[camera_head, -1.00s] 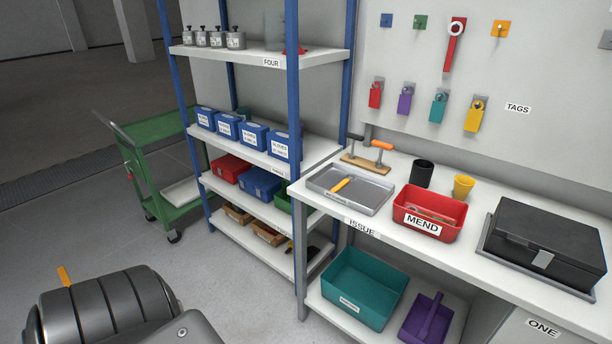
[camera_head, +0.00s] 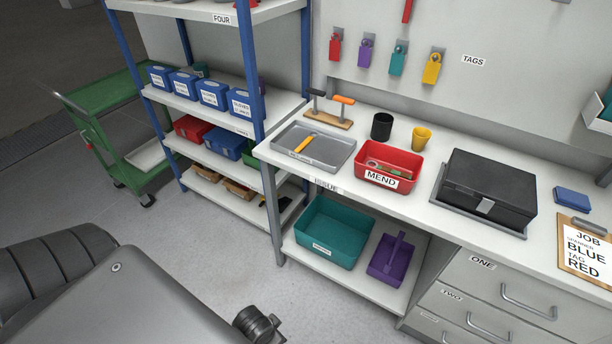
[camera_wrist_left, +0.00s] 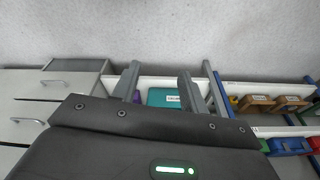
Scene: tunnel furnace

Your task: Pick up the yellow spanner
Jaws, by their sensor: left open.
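No yellow spanner can be made out for certain. A small yellow-orange tool (camera_head: 304,143) lies in the grey tray (camera_head: 336,158) at the left of the bench; its exact kind is too small to tell. The red MEND bin (camera_head: 391,183) beside it holds small tools, partly hidden by its walls. My left gripper (camera_wrist_left: 158,72) is open and empty in the left wrist view, its two fingers apart, with floor and shelving beyond. In the head view my left arm fills the lower left, well short of the bench top. My right gripper is not in view.
A black cup (camera_head: 381,126), yellow cup (camera_head: 421,139) and black case (camera_head: 487,188) stand on the bench. A teal bin (camera_head: 331,233) and purple caddy (camera_head: 398,260) sit below. Floor before the bench is clear.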

